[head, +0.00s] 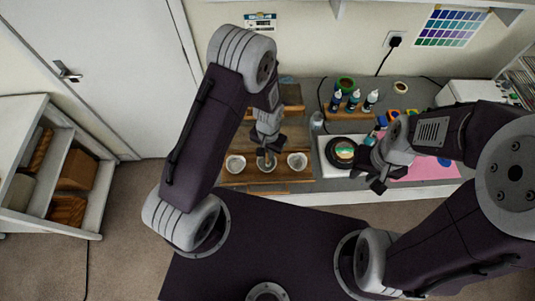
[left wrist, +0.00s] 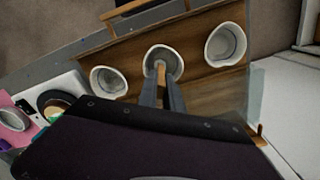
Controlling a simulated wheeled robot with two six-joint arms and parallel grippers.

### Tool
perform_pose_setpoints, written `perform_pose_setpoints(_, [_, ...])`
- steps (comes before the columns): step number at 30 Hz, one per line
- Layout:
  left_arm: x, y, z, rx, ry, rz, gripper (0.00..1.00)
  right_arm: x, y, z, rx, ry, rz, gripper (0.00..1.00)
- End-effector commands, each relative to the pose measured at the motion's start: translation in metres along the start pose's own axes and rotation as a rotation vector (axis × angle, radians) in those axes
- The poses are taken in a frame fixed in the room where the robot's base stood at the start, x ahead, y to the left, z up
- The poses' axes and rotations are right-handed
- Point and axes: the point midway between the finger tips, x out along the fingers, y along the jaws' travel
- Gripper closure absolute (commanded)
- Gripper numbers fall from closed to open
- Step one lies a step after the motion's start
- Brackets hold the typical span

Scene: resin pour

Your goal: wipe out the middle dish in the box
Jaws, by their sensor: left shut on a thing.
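The wooden box (head: 240,181) holds three white dishes in a row. The middle dish (head: 271,169) is under my left gripper (head: 266,148) and also shows in the left wrist view (left wrist: 177,58). My left gripper is shut on a thin wooden stick (left wrist: 161,70), whose visible end reaches over or into the middle dish. Whether it touches the dish's inside is unclear. The left dish (head: 235,164) and the right dish (head: 297,161) stand apart on either side. My right gripper (head: 370,181) hangs in front of the bench, near a black round plate; its finger gap is unclear.
Small bottles (head: 353,99) stand behind on a wooden rack. A white board with a dark round plate (head: 342,150) lies right of the box. A pink mat (head: 428,170) lies further right. Open shelves (head: 72,170) stand at the left.

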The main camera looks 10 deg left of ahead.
Motion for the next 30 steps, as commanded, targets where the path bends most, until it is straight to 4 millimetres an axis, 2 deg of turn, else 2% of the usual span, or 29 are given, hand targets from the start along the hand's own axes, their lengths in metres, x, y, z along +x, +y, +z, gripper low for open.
perform_pose_setpoints(17, [-0.001, -0.011, 0.007, 0.000, -0.002, 0.000, 1.00, -0.001, 0.000, 0.000, 0.000, 0.000, 0.000, 0.69])
perform_pose_setpoints(30, [0.000, -0.002, 0.012, 0.002, -0.002, 0.000, 1.00, -0.001, 0.000, 0.000, 0.000, 0.000, 0.000, 0.69])
